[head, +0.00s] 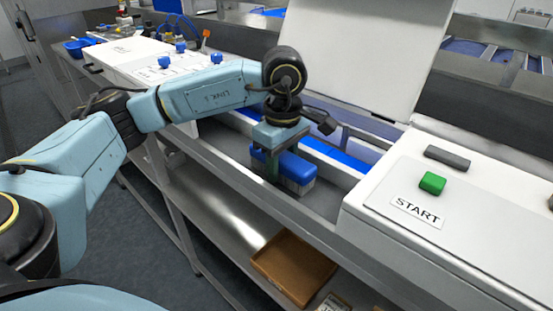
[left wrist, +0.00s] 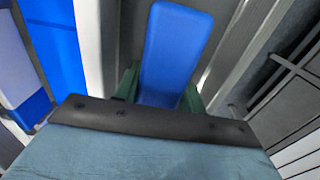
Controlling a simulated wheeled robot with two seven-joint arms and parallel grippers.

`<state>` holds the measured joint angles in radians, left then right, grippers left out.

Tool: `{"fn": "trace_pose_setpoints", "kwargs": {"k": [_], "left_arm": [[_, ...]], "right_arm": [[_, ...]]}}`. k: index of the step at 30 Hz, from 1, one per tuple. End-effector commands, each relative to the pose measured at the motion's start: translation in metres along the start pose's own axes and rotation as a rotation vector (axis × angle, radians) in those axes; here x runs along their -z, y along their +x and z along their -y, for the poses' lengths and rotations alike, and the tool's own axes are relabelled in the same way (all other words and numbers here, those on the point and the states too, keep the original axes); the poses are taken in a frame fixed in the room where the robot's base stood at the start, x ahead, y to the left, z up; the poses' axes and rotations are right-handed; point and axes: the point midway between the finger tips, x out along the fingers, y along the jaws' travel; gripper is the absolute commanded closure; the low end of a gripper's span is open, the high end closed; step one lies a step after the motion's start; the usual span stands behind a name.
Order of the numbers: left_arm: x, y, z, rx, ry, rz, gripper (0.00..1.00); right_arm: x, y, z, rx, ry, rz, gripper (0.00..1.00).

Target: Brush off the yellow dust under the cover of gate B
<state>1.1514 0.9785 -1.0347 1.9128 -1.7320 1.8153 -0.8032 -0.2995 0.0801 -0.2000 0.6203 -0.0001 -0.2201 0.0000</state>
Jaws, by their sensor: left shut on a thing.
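My left gripper (head: 272,168) is shut on a brush (head: 290,165) with a blue top and pale bristles pointing down. It holds the brush low over the grey metal channel in front of the blue belt; I cannot tell whether the bristles touch. In the left wrist view the brush's blue back (left wrist: 178,45) lies between the green fingers. A large white cover (head: 365,50) stands raised behind the gripper, over an open bay. No gate letter is readable on it. I see no yellow dust; the arm and brush hide part of the bay. My right gripper is out of view.
A white housing with a green button (head: 432,183) and a START label (head: 417,212) stands right of the bay. Another white housing (head: 130,58) with blue knobs is on the left. A brown tray (head: 293,268) lies on the shelf below.

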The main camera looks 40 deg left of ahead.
Motion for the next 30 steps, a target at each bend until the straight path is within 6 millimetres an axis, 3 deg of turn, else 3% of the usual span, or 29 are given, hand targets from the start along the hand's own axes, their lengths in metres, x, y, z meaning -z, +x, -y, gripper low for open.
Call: {"fn": "trace_pose_setpoints", "kwargs": {"k": [21,30], "left_arm": [[-0.042,0.002,0.001,0.001,0.004,0.001,0.78],[-0.032,0.003,0.001,0.003,-0.002,-0.001,0.78]], "right_arm": [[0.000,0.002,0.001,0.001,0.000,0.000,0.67],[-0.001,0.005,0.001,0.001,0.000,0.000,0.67]]}}
